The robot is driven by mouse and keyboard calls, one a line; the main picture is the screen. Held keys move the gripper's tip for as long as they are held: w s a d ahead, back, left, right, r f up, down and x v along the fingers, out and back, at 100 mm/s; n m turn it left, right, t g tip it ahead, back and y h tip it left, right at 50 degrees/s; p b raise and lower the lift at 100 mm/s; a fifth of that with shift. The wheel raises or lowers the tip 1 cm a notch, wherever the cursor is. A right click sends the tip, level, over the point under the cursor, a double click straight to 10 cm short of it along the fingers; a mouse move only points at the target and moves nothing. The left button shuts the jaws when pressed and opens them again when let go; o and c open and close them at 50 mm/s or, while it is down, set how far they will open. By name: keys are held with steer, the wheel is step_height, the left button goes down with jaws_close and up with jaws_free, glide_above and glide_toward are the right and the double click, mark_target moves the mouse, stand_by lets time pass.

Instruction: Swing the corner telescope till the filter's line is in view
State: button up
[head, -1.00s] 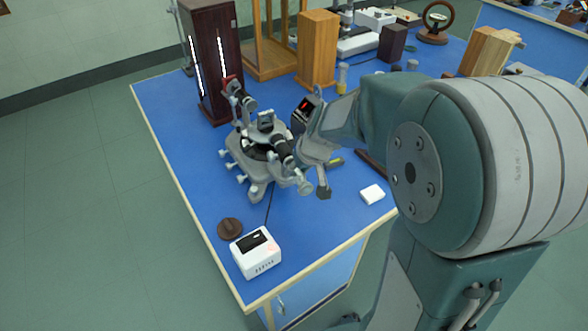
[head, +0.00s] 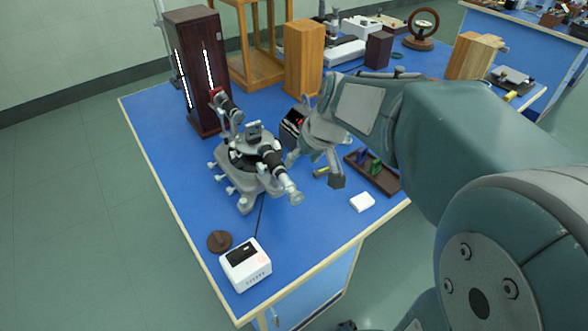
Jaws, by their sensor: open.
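The corner spectrometer (head: 243,184) stands on the blue bench, a grey base with several levelling screws. Its telescope (head: 279,175), a black and silver tube, points toward the front right. Its collimator (head: 226,105), with a red end, points back at the dark lamp housing (head: 196,62), which has bright slits. My gripper (head: 312,172) is just right of the telescope, with its fingers apart and empty. It looks apart from the tube, though the exact gap is hard to tell. I cannot make out a filter on the spectrometer.
A white box with a black window (head: 245,264) and a brown disc (head: 219,241) sit at the front left. A white block (head: 362,202) and a dark tray of coloured pieces (head: 388,180) lie at right. A wooden block (head: 304,62) stands behind.

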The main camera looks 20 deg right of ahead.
steer(key=shift+s+a+r, duration=0.1)
steer(key=shift+s+r, duration=0.1)
steer(key=shift+r, duration=0.25)
steer(key=shift+s+a+r, duration=0.1)
steer(key=shift+s+r, duration=0.05)
steer(key=shift+r, duration=0.25)
steer(key=shift+w+d+m, duration=0.1)
steer(key=shift+d+m, duration=0.2)
steer(key=shift+d, duration=0.15)
steer(key=c, duration=0.9)
steer(key=d+m+g, duration=0.1)
steer(key=m, duration=0.1)
steer(key=d+m+g+y, duration=0.1)
steer(key=d+m, duration=0.1)
steer(key=m, duration=0.1)
steer(key=w+d+m, duration=0.1)
steer(key=m, duration=0.2)
steer(key=shift+d+g+y, duration=0.25)
steer(key=shift+g+y, duration=0.05)
steer(key=shift+g, duration=0.1)
jaws_close()
steer(key=d+m+g+y, duration=0.2)
steer(key=d+m, duration=0.3)
steer(key=m, duration=0.4)
steer(key=s+a+r+x, duration=0.1)
steer(key=a+x, duration=0.1)
steer(key=x, duration=1)
steer(key=shift+a, duration=0.25)
